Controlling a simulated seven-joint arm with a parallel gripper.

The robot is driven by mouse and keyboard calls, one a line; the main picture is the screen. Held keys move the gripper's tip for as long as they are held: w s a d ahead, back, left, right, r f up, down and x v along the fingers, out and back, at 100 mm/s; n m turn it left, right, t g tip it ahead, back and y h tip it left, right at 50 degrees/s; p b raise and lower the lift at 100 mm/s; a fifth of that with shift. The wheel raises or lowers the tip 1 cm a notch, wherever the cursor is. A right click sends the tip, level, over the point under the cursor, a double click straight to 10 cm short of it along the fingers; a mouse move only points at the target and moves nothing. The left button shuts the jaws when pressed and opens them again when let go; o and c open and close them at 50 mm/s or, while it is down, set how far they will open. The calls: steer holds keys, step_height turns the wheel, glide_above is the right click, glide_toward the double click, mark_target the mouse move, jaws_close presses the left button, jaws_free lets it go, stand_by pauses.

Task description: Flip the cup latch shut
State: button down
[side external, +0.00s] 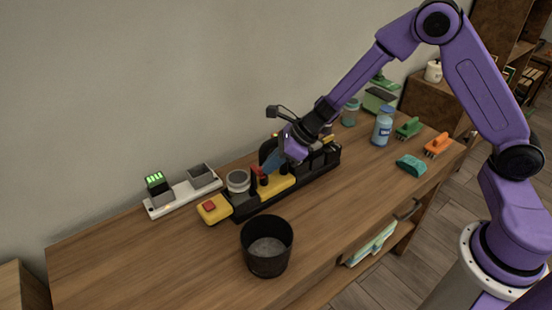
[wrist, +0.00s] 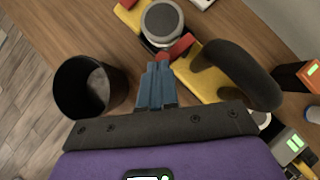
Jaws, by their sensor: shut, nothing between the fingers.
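The red cup latch (wrist: 180,46) sits beside the round grey cup (wrist: 162,22) on a yellow-and-black device (side external: 245,210). In the side view the latch (side external: 257,171) shows as a small red piece just right of the cup (side external: 237,182). My gripper (wrist: 158,68) is shut and empty, its blue fingers together. The fingertips are close to the latch in the wrist view; I cannot tell whether they touch it. In the side view my gripper (side external: 268,164) is low over the device, hiding part of it.
A black bin (side external: 266,247) stands in front of the device; it is left of my fingers in the wrist view (wrist: 90,87). A thick dark handle (wrist: 243,72) arches close on the right. A white charger strip (side external: 183,198) lies left. The table's front left is clear.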

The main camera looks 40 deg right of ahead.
steer(key=a+m+t+h, duration=0.1)
steer(key=a+m+h, duration=0.1)
steer(key=m, duration=0.1)
steer(key=a+m+t+h, duration=0.1)
steer(key=m+h, duration=0.1)
steer(key=m, duration=0.2)
steer(key=w+a+m+t+h, duration=0.1)
steer(key=a+m+h, duration=0.1)
steer(key=m, duration=0.2)
steer(key=shift+a+h, duration=0.3)
stand_by(0.7)
steer(key=shift+w+a+f+m+h, duration=0.1)
steer(key=shift+w+a+m+h, duration=0.25)
steer(key=shift+m, duration=0.3)
steer(key=shift+w+a+r+m+h, duration=0.1)
steer(key=shift+w+m+h, duration=0.1)
steer(key=shift+m+h, duration=0.4)
steer(key=shift+w+a+f+m+h, duration=0.1)
steer(key=shift+w+a+m+h, duration=0.15)
steer(key=shift+m, duration=0.5)
stand_by(1.4)
steer(key=shift+w+d, duration=0.1)
steer(key=shift+d, duration=0.05)
steer(key=shift+w+d+g, duration=0.3)
steer(key=shift+w+d, duration=0.05)
steer(key=shift+d, duration=0.3)
